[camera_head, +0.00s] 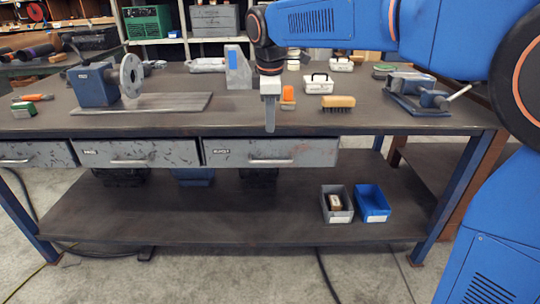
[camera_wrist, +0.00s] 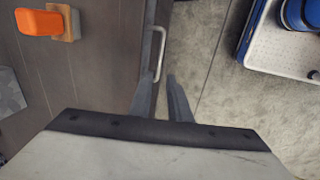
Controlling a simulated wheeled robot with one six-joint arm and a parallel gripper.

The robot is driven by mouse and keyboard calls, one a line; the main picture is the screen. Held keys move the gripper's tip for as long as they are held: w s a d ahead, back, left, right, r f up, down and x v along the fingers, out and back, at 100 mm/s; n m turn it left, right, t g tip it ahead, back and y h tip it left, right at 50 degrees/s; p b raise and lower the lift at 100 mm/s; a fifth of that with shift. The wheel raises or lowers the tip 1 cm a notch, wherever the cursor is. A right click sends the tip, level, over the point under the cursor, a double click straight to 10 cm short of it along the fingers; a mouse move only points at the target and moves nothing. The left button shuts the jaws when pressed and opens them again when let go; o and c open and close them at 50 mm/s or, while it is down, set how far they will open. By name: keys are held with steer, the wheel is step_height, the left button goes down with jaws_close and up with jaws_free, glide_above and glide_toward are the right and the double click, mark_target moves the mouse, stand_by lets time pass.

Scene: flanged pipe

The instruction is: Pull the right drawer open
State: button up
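The right drawer (camera_head: 238,156) is a scuffed grey front with a label and a pale bar handle (camera_head: 271,162), under the workbench top. Its front looks about level with the bench edge. My gripper (camera_head: 270,128) points down in front of the bench edge, just above the handle. In the wrist view my gripper (camera_wrist: 163,88) has its two dark fingers apart, with nothing held. The handle (camera_wrist: 160,55) shows there as a pale loop between and beyond the fingertips; whether either finger touches it I cannot tell.
Middle (camera_head: 120,153) and left (camera_head: 38,154) drawers hang alongside. The workbench top (camera_head: 215,122) carries a flanged pipe (camera_head: 131,76), a brush (camera_head: 338,102), an orange-handled tool (camera_head: 288,95) and a vise (camera_head: 420,95). Grey (camera_head: 325,205) and blue (camera_head: 372,200) bins stand on the lower shelf.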

glide_toward(270, 154)
steer(key=s+f, duration=0.1)
steer(key=f, duration=0.1)
steer(key=s+f, duration=0.1)
steer(key=f, duration=0.1)
steer(key=s+f, duration=0.1)
steer(key=f, duration=0.1)
steer(key=shift+f, duration=0.4)
jaws_close()
